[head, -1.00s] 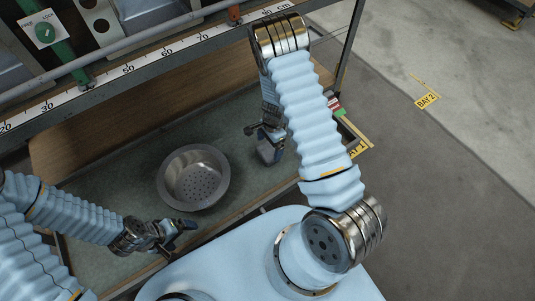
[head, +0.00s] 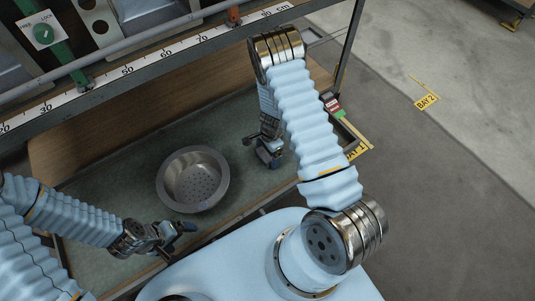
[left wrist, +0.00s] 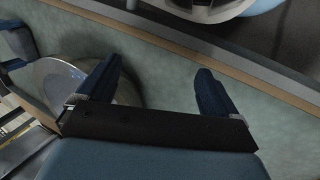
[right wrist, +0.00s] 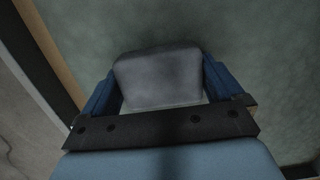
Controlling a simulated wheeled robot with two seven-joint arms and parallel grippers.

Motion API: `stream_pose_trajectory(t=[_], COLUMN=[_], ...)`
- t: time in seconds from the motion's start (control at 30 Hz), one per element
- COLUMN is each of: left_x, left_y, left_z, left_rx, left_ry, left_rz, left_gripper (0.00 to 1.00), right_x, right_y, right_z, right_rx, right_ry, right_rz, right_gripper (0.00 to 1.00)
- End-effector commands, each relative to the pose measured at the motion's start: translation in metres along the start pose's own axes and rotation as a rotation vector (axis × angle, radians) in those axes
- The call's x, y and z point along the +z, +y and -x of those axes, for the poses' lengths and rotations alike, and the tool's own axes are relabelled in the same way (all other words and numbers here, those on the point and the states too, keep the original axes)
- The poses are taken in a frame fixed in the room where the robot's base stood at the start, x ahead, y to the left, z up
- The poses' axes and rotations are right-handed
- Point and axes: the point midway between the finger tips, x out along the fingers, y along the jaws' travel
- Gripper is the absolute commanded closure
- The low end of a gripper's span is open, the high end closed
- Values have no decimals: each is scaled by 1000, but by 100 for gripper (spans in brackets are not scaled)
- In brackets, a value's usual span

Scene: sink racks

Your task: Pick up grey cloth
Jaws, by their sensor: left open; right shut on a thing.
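The grey cloth (right wrist: 158,75) shows in the right wrist view as a smooth, folded-looking grey block between the two blue fingers. My right gripper (right wrist: 160,85) is shut on it, with a finger at each side. In the head view my right gripper (head: 269,158) is low over the green surface, right of the metal colander; the cloth is hard to make out there. My left gripper (head: 182,236) is open and empty near the front edge of the surface. In the left wrist view its fingers (left wrist: 158,75) are spread apart with only bare surface between them.
A metal colander (head: 215,190) stands on the green worktop (head: 115,180) between my grippers; it also shows in the left wrist view (left wrist: 60,75). A shelf edge with a ruler strip (head: 150,62) runs above the back. The worktop left of the colander is clear.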

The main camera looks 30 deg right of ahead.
Motion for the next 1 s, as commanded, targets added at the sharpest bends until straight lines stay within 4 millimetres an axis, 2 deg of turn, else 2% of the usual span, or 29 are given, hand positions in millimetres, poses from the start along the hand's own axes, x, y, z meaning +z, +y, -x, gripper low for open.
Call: stream_pose_trajectory(t=[0.17,0.3,0.37,0.57,0.7,0.8,1.0], left_x=[0,1,1,1,1,1,0], left_y=[1,3,3,4,2,2,2], left_z=[2,4,4,8,3,2,2], left_rx=[1,2,2,2,2,1,1], left_ry=[-1,-2,-2,-2,-2,-2,-1], left_rz=[0,-2,-2,-2,-2,-1,-1], left_gripper=[7,7,7,7,7,7,7], right_x=[1,4,6,12,13,14,15], right_y=[-1,1,12,52,90,110,133], right_z=[13,36,46,95,107,115,126], right_rx=[-2,-2,-1,-4,-1,-1,0], right_ry=[1,0,-2,-2,-2,-2,-1], right_rz=[1,1,-3,-2,-5,-3,0], right_gripper=[35,35,35,35,35,35,35])
